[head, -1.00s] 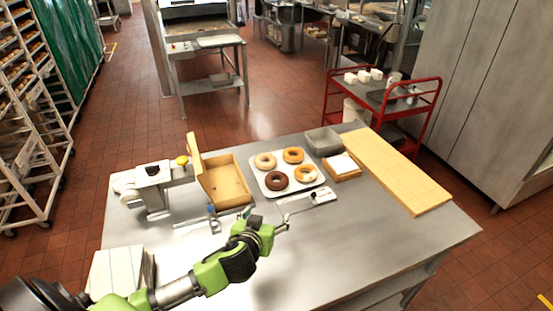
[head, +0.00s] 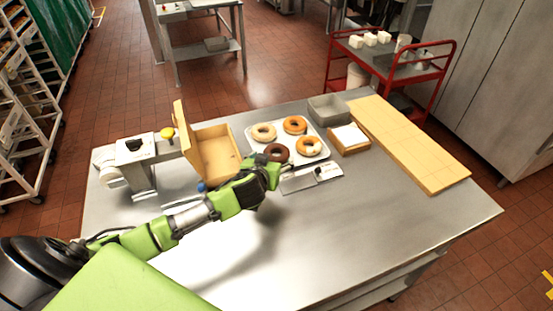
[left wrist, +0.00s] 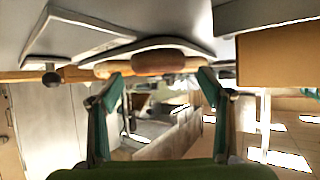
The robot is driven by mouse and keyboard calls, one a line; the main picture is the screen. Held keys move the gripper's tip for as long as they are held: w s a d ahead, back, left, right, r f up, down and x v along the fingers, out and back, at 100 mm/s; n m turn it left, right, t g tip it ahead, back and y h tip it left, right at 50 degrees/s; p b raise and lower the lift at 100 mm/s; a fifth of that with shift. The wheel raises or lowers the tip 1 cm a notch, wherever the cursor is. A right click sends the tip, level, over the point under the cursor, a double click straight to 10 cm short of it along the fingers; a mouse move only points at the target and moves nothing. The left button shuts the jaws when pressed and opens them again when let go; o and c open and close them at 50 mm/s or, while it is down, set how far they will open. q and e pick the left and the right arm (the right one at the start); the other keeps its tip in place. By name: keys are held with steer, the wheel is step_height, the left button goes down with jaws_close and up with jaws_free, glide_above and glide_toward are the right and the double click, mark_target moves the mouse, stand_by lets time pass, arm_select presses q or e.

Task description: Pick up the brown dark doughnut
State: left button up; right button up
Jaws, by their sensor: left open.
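The dark brown doughnut (head: 277,152) lies at the near left of a white tray (head: 258,146) with three other doughnuts. My left gripper (head: 275,168) is just in front of it in the head view, and its arm hides the tray's near edge there. In the left wrist view, which appears upside down, the brown doughnut (left wrist: 158,61) is centred ahead, between the lines of the two fingers. The left gripper (left wrist: 160,80) is open and empty in that view. I cannot tell whether a fingertip touches the doughnut. My right gripper is not in view.
An open wooden box (head: 216,151) stands left of the tray. A metal scraper-like tool (head: 312,178) lies in front of it. A grey bin (head: 328,109), a small wooden box (head: 349,138) and a long wooden board (head: 412,143) are to the right. The table's near right is clear.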

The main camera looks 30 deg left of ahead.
mark_target(274, 157)
arm_select(q)
steer(key=b+x, duration=0.3)
steer(key=x, duration=0.1)
steer(key=shift+d+f, duration=0.15)
steer(key=shift+f, duration=0.05)
steer(key=shift+w+f+b, duration=0.15)
steer(key=shift+w+b, duration=0.3)
steer(key=shift+w, duration=0.05)
steer(key=shift+s, duration=0.1)
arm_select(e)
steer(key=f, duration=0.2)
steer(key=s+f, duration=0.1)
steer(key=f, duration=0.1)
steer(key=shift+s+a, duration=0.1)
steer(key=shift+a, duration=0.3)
arm_select(q)
steer(key=c, duration=0.9)
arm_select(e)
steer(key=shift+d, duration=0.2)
